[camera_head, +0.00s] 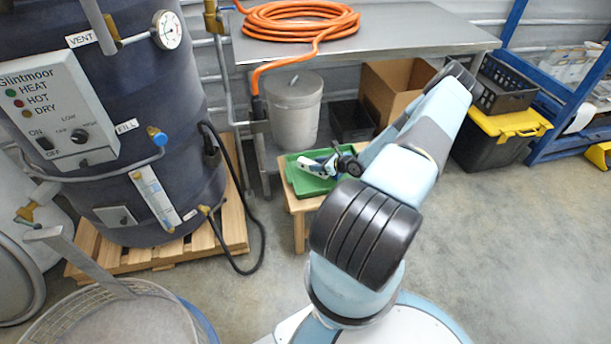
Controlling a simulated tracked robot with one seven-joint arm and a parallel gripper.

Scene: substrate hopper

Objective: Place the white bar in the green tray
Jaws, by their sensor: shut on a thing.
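The green tray (308,188) sits on a small wooden stool below the steel table. My arm reaches out to it, and my gripper (328,166) is over the tray, shut on the white bar (311,168). The bar shows as a short, pale piece at the gripper's left end, above the tray's floor. It is small here, and I cannot tell whether it touches the tray. My arm hides the right part of the tray.
The wooden stool (299,232) stands on open concrete floor. Behind it are a grey lidded bin (292,108) and a cardboard box (386,92) under the steel table (420,38). A dark tank (150,95) on a pallet stands left, with a black cable (262,225) looping beside it.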

